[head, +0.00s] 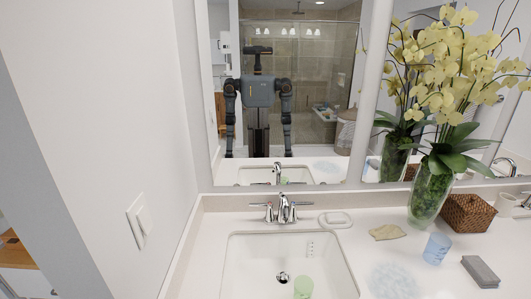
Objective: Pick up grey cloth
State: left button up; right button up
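A dark grey, flat rectangular item (480,271) lies on the white counter at the far right; it looks like a folded cloth or a sponge, and I cannot tell which. A crumpled beige cloth (387,232) lies on the counter behind it and to the left, right of the tap. Neither of my grippers shows directly in the head view. The mirror reflects my body with both arms hanging down, too small to read the grippers.
A sink (237,272) holds a green cup (303,287). A tap (283,209), soap dish (336,219), blue cup (437,248), wicker basket (466,213) and tall glass vase of yellow orchids (428,195) stand around. A pale blue smear (394,281) marks the counter. A wall (100,130) closes the left.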

aim_at(483, 275)
jog(key=z, duration=1.8)
